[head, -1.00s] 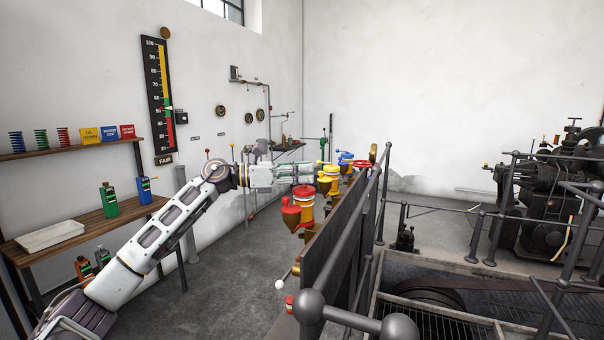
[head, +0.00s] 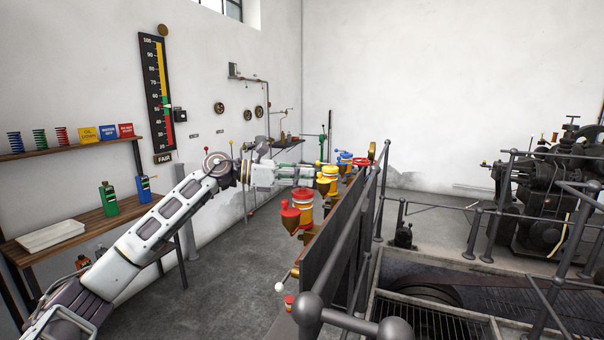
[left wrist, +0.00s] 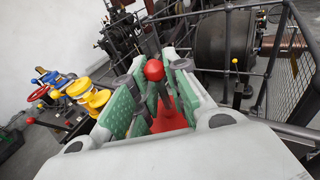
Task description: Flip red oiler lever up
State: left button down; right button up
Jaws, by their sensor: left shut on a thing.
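The red oiler (head: 303,197) stands nearest to me in the row on the dark panel, with a red top and a brass body. My left gripper (head: 300,178) is just above and behind it. In the left wrist view, the red ball knob (left wrist: 154,70) of its lever shows between the green-padded fingers of my left gripper (left wrist: 153,95). The gripper is shut on this lever. A red surface of the oiler (left wrist: 170,118) shows below. The lever's lower end is hidden by the fingers. My right gripper is not in view.
Yellow (head: 328,180) and blue (head: 346,158) oilers stand farther along the row. A grey railing (head: 345,240) runs close along the right of the panel. A workbench with green and blue bottles (head: 109,199) stands at left. The floor between is clear.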

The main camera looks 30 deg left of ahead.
pick_arm(q)
jog(key=c, duration=1.5)
grip_release()
jog(key=shift+c, duration=0.2)
jog(key=shift+a, duration=0.1)
jog(key=v, duration=1.2)
